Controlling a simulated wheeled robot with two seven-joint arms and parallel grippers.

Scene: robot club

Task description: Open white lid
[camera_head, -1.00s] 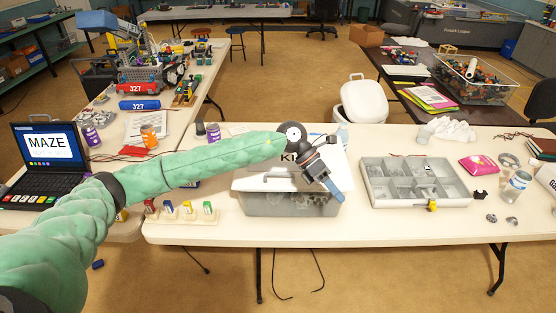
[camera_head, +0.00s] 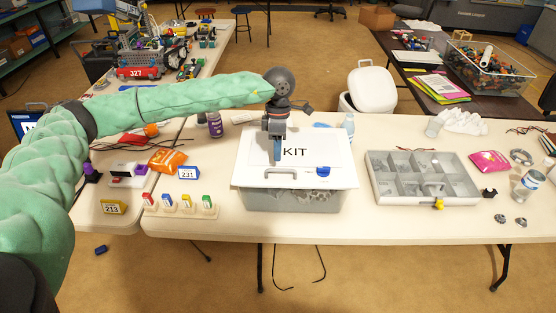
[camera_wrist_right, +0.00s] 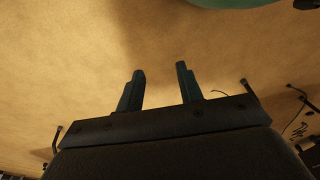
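A white lid (camera_head: 310,150) marked KIT, with a blue latch (camera_head: 323,170) near its front edge, lies on top of a grey translucent bin (camera_head: 295,199) on the white table. My left gripper (camera_head: 277,161) points straight down over the left-middle part of the lid, beside the KIT lettering. It is seen edge-on, so its finger gap is hidden, and I cannot tell whether the tips touch the lid. My right gripper (camera_wrist_right: 160,78) shows in the right wrist view with its two fingers apart and nothing between them, above the brown floor.
A grey compartment case (camera_head: 422,178) stands right of the bin. Small coloured blocks on a holder (camera_head: 182,210) and a 231 card (camera_head: 188,173) are to its left. A white container (camera_head: 368,88) is beyond the table.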

